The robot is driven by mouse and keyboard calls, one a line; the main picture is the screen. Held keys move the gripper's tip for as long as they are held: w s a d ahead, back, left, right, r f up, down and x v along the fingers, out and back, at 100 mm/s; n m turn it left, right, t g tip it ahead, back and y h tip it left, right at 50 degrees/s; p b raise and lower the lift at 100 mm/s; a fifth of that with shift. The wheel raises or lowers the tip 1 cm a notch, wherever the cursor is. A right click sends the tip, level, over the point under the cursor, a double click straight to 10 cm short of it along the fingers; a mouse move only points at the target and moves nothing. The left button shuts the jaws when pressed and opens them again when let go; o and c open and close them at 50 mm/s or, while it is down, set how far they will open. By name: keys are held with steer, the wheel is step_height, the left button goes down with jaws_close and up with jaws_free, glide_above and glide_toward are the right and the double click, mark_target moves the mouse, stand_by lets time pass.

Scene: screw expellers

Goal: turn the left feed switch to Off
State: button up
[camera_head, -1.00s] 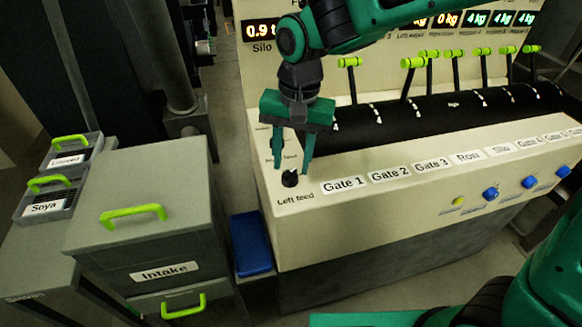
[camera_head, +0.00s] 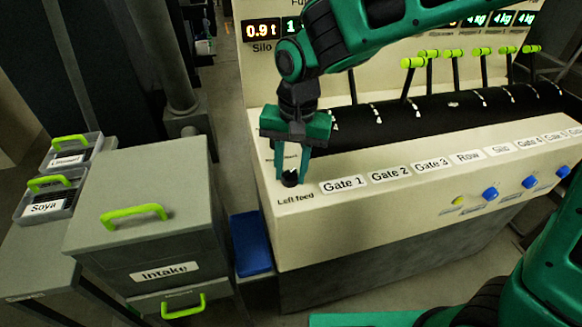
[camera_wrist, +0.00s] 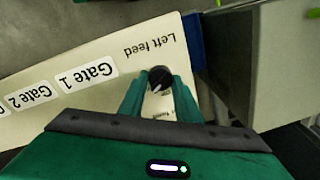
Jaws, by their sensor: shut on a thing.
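The left feed switch (camera_head: 290,180) is a small black knob above the "Left feed" label at the left end of the cream console (camera_head: 330,222). My gripper (camera_head: 294,178) points down at it, with its green fingers on either side of the knob. In the wrist view the knob (camera_wrist: 159,78) sits between the two fingertips (camera_wrist: 160,88), and the fingers are shut on it. A pale pointer mark shows on the knob. The small position lettering beside it is partly hidden by the fingers and too small to read.
Gate labels (camera_head: 388,174) run along the console to the right, with blue knobs (camera_head: 490,194) on its front. Levers with lime handles (camera_head: 413,63) stand behind. A grey Intake cabinet (camera_head: 150,235) and a blue box (camera_head: 250,243) stand left of the console.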

mark_target(294, 169)
steer(key=n, duration=0.6)
steer(key=shift+w, duration=0.1)
steer(key=n, duration=0.5)
steer(key=shift+n+g, duration=0.3)
steer(key=shift+g, duration=0.1)
steer(key=shift+w, duration=0.1)
steer(key=o, duration=0.8)
steer(key=r, duration=1)
steer(key=shift+w+d+r, duration=0.3)
steer(key=shift+r, duration=0.1)
